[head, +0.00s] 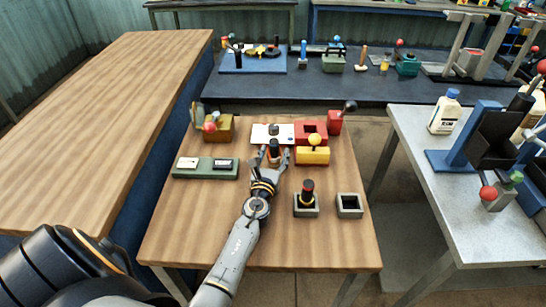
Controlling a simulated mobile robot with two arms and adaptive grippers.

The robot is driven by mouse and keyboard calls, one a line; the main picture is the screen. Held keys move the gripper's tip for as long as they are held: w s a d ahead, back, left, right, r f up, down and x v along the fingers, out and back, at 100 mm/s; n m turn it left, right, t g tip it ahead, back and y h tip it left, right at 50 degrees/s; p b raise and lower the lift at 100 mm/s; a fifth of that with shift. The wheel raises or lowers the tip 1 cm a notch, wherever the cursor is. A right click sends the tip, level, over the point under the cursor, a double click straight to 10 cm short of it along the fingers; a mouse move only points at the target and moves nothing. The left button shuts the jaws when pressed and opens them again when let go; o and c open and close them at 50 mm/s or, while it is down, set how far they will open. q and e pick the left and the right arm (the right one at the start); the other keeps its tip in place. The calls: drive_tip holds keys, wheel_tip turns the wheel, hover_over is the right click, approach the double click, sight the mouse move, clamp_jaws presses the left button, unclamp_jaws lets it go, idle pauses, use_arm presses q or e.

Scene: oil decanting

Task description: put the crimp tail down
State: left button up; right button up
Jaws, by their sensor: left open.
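My left gripper (272,155) is over the middle of the wooden table, its fingers apart. A small piece with a black top (274,146) and an orange lower part shows between or just behind the fingertips; I cannot tell whether they touch it. I cannot tell for sure which piece is the crimp tail. A similar black and red piece (307,191) stands upright in a grey square holder (306,211) right of my left forearm. Another grey square holder (349,206) beside it looks empty. My right gripper is not in view.
A green tray (204,175) lies left of the gripper. A white plate (261,134), a red block (311,132) and a yellow block (312,156) sit close behind and right. The table's front (320,252) is clear. A grey bench (430,170) stands at right.

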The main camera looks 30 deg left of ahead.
use_arm(q)
drive_tip(key=shift+r, duration=0.3)
drive_tip(key=v, duration=1)
drive_tip(key=shift+s+d+f, duration=0.15)
drive_tip(key=shift+s+f, duration=0.1)
drive_tip(key=shift+s, duration=0.15)
drive_tip(key=shift+s+d+r, duration=0.1)
drive_tip(key=shift+s+d, duration=0.15)
drive_tip(key=shift+s, duration=0.35)
drive_tip(key=shift+r, duration=0.1)
